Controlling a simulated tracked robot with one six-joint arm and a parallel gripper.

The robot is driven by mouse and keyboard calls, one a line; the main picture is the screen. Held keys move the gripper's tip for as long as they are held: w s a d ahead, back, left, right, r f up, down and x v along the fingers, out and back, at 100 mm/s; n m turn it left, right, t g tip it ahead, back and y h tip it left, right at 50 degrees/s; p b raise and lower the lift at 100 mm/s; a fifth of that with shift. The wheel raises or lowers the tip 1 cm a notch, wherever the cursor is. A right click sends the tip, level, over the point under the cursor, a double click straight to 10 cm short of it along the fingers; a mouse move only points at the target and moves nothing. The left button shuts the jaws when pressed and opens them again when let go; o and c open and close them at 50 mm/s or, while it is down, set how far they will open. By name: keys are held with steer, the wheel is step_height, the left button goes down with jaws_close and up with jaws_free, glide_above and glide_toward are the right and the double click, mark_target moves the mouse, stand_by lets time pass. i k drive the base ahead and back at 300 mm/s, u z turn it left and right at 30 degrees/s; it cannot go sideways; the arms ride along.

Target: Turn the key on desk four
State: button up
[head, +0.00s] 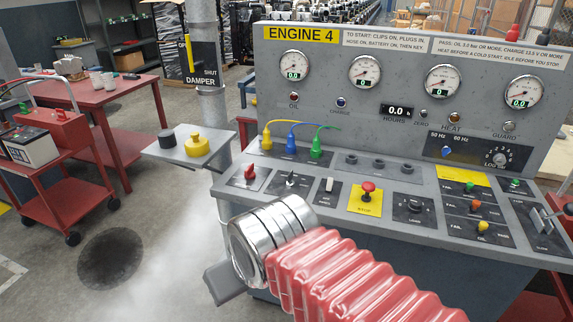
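Desk four is the grey console (300,158) marked ENGINE 4 on a yellow sign (301,34). Its lower panel carries a red control (249,173), a black pointer switch (290,180), a white rocker (329,186), a red push button (368,190) on a yellow plate, and a round dark switch (413,205). I cannot tell which of these is the key; the small labels are unreadable. A red ribbed sleeve (350,275) with a shiny metal collar (262,240) crosses the front, below the panel. My gripper's fingers do not show.
Yellow, blue and green plugs (290,145) with leads sit on the panel. A side shelf (190,153) on a post holds a black knob and a yellow one. A red trolley (60,165) with a battery (30,145) and a red table (110,95) stand left. Pale haze covers the floor.

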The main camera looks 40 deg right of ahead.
mark_target(290, 184)
steer(key=z, duration=0.2)
steer(key=i, duration=1.45)
steer(key=z, duration=0.45)
